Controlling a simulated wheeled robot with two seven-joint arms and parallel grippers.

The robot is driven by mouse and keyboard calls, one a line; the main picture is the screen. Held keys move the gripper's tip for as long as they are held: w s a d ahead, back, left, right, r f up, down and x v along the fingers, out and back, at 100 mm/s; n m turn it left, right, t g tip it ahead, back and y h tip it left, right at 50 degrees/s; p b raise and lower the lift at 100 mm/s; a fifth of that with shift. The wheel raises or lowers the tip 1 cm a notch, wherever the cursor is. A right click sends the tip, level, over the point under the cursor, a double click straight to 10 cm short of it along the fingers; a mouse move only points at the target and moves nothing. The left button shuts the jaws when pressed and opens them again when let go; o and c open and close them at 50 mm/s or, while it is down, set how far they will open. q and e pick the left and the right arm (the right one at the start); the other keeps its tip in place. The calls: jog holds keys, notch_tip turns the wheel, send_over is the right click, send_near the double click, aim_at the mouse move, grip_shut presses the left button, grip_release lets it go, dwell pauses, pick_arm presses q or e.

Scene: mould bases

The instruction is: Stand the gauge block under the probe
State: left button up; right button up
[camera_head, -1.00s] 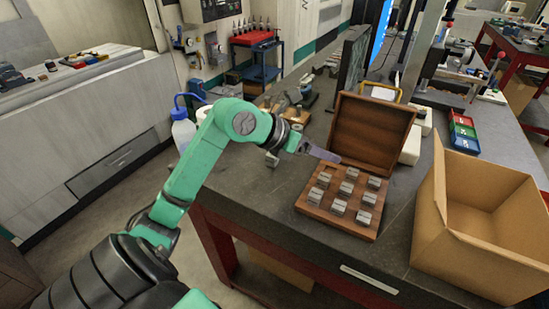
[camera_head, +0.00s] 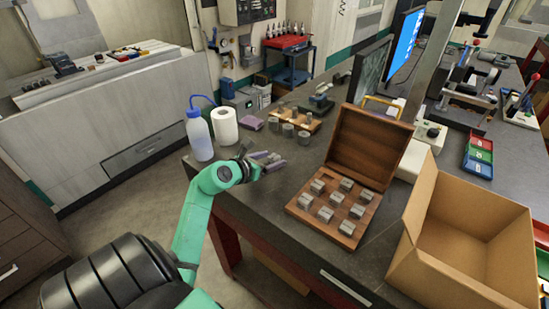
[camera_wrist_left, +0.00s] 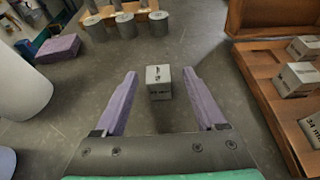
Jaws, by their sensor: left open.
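A grey gauge block (camera_wrist_left: 159,82) with dark lettering stands on the dark bench in the left wrist view, apart from the wooden box. My left gripper (camera_head: 272,160) is open, low over the bench left of the box. In the left wrist view its two purple fingers (camera_wrist_left: 159,90) lie on either side of the block with gaps visible. In the head view the fingers largely hide this block. Several similar blocks (camera_head: 336,197) sit in the open wooden box (camera_head: 295,209). I cannot clearly identify the probe. My right gripper is not in view.
A white bottle (camera_head: 200,137), a paper roll (camera_head: 224,126) and a purple block (camera_head: 251,123) stand left of a wooden holder with grey cylinders (camera_head: 287,129). An open cardboard box (camera_head: 420,255) is at the right. Bare bench lies between gripper and wooden box.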

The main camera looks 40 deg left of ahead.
aim_at(271, 159)
pick_arm(q)
jog(key=x, duration=0.3)
jog(key=shift+a, duration=0.2)
jog(key=shift+s, duration=0.15)
grip_shut()
jog(key=shift+r, duration=0.1)
